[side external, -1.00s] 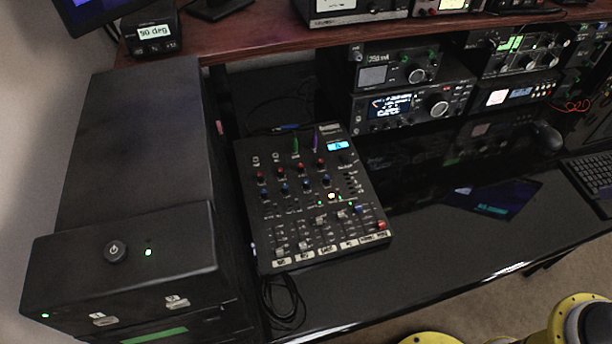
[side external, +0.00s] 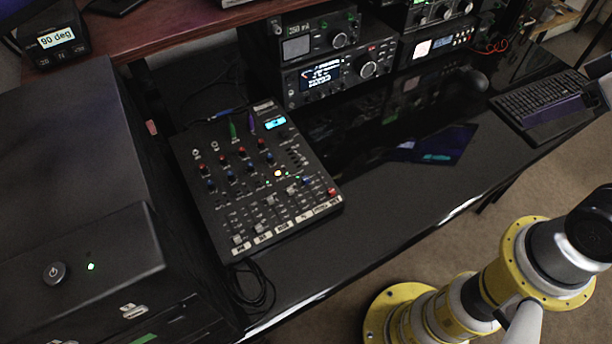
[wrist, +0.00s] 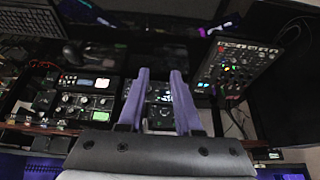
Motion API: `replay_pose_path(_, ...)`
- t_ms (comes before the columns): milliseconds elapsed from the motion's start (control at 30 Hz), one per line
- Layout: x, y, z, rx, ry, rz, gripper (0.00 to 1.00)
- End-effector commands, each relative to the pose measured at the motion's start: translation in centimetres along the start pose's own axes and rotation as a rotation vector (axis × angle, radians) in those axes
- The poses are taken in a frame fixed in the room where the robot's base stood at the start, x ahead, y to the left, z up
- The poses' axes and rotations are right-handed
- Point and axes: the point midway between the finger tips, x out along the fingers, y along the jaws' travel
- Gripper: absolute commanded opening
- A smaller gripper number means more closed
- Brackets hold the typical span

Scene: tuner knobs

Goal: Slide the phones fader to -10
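The black mixer (side external: 216,180) lies on the glossy black desk, its row of faders (side external: 270,205) along the edge with white labels. The labels are too small to read, so I cannot tell which fader is phones or where it is set. The mixer also shows at the upper right of the wrist view (wrist: 240,67). My gripper (wrist: 160,72) has two purple fingers, apart with nothing between them. It is clear of the mixer, which lies to its right in the wrist view. In the side view the fingers cannot be made out.
A black cabinet (side external: 75,150) stands left of the mixer. Cables (side external: 255,290) loop by the mixer's near left corner. A keyboard (side external: 540,105) lies at the right. Desk right of the mixer is mostly clear.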

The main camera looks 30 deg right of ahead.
Motion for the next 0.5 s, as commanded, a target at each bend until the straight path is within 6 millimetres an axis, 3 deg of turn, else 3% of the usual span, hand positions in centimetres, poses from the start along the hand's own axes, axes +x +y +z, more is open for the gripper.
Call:
replay_pose_path(133,0.0,0.0,0.0,0.0,0.0,0.0,0.35)
replay_pose_path(200,0.0,0.0,0.0,0.005,0.0,0.0,0.47)
replay_pose_path(333,-0.2,0.0,-0.2,0.063,0.002,0.0,0.49)
replay_pose_path(500,-2.0,-0.3,-4.4,0.179,0.035,-0.01,0.49)
